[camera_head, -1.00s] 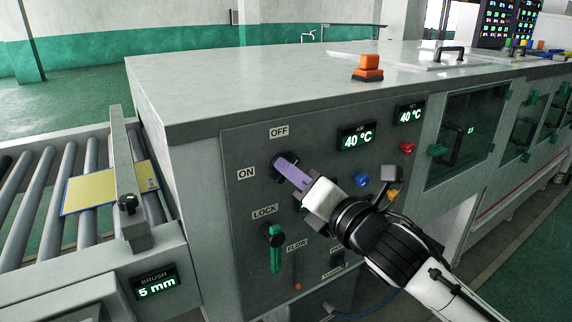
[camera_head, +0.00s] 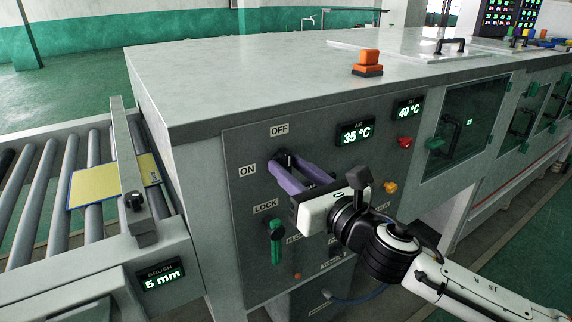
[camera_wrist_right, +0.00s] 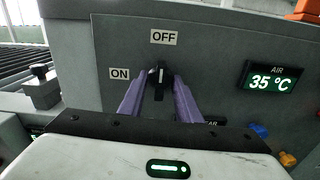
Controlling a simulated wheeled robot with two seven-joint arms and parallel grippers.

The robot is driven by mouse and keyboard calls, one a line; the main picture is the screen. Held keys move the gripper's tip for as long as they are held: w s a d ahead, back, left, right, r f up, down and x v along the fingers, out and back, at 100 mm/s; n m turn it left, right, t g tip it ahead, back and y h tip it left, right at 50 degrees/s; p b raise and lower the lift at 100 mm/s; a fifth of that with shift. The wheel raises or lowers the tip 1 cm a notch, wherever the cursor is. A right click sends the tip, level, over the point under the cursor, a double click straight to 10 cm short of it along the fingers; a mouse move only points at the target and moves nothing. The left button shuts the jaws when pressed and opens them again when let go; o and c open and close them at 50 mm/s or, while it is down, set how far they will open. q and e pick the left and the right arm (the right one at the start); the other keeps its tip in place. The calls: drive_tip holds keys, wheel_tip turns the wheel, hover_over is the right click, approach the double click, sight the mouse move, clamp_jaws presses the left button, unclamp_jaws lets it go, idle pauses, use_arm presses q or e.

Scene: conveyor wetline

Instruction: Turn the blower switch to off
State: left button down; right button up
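The blower switch (camera_head: 285,160) is a black knob on the grey control panel, with an OFF label (camera_head: 279,130) above it and an ON label (camera_head: 247,168) to its left. In the wrist view the knob (camera_wrist_right: 158,84) stands upright, its white mark pointing up toward OFF. My right gripper (camera_head: 290,172) is at the knob, its purple fingers spread. In the wrist view the right gripper (camera_wrist_right: 160,80) has one finger on each side of the knob, with visible gaps. My left gripper is not in view.
A green LOCK handle (camera_head: 276,240) is below the switch. The AIR display (camera_head: 355,132) reads 35 °C. Red (camera_head: 405,143) and yellow (camera_head: 390,187) buttons are to the right. A roller conveyor (camera_head: 50,200) with a yellow board (camera_head: 100,184) lies at left.

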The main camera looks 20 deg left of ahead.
sight(289, 167)
drive_tip(key=shift+p+v, duration=1.05)
drive_tip(key=shift+v, duration=1.2)
drive_tip(key=v, duration=0.2)
drive_tip(key=shift+s+d+p, duration=0.15)
drive_tip(key=shift+d+p, duration=0.1)
drive_tip(key=shift+p, duration=0.1)
drive_tip(key=s+d+f+m+h, duration=0.2)
drive_tip(key=d+f+m, duration=0.2)
drive_tip(key=f+m, duration=0.45)
drive_tip(key=s+d+f+m+t+h, duration=0.15)
drive_tip(key=d+f+m, duration=0.35)
drive_tip(key=m, duration=0.6)
drive_tip(key=s+d+f+m+h, duration=0.2)
drive_tip(key=d+f+m+h, duration=0.1)
drive_tip(key=f+m, duration=0.6)
drive_tip(key=s+d+f+m+g+h, duration=0.4)
drive_tip(key=s+d+f+m+h, duration=0.1)
drive_tip(key=s+d+f+m, duration=1)
drive_tip(key=s+d+f, duration=0.2)
drive_tip(key=s+f, duration=0.1)
